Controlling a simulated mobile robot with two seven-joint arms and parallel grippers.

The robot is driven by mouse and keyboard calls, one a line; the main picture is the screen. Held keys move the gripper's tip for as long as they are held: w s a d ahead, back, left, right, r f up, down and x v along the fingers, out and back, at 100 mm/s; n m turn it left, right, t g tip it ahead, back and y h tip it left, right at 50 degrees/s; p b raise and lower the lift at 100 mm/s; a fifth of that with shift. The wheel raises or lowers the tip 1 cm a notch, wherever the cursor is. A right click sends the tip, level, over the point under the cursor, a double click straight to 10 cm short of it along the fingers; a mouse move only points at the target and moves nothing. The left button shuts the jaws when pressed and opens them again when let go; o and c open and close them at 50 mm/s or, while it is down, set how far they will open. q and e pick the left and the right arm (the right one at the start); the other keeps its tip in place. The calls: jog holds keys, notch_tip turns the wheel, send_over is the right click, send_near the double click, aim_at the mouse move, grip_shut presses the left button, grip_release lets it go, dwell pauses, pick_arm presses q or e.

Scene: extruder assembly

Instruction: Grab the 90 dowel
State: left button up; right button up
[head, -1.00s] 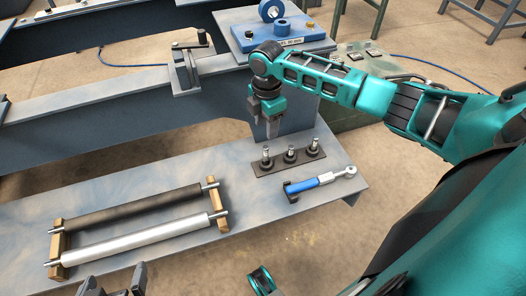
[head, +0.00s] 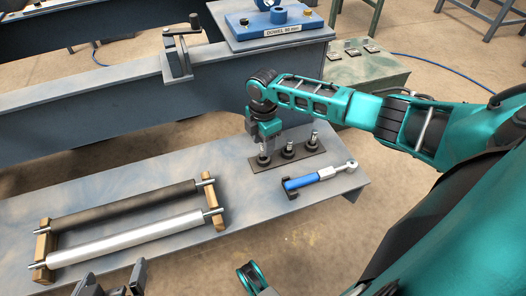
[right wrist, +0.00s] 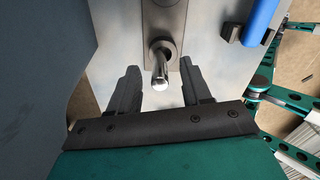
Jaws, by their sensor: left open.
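Several metal pins stand upright in dark round bases on a dark plate (head: 289,165) on the bench. The leftmost pin (head: 264,158) is right under my right gripper (head: 266,143). In the right wrist view the shiny pin (right wrist: 160,72) stands between the two dark fingers of my right gripper (right wrist: 160,90), which is open with a gap on both sides. The other two pins (head: 289,149) (head: 314,139) stand to the right. A blue block (head: 270,24) at the top carries a label reading DOWEL 90 mm. My left gripper (head: 114,287) is open and empty at the bottom edge.
A blue-handled tool (head: 312,178) lies just right of the pin plate. A black roller (head: 125,205) and a silver roller (head: 135,240) rest on wooden supports (head: 43,243) at the left. A clamp-like device (head: 177,60) stands on the beam behind.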

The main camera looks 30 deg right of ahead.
grip_shut()
jog(key=shift+r, duration=0.1)
dwell(0.4)
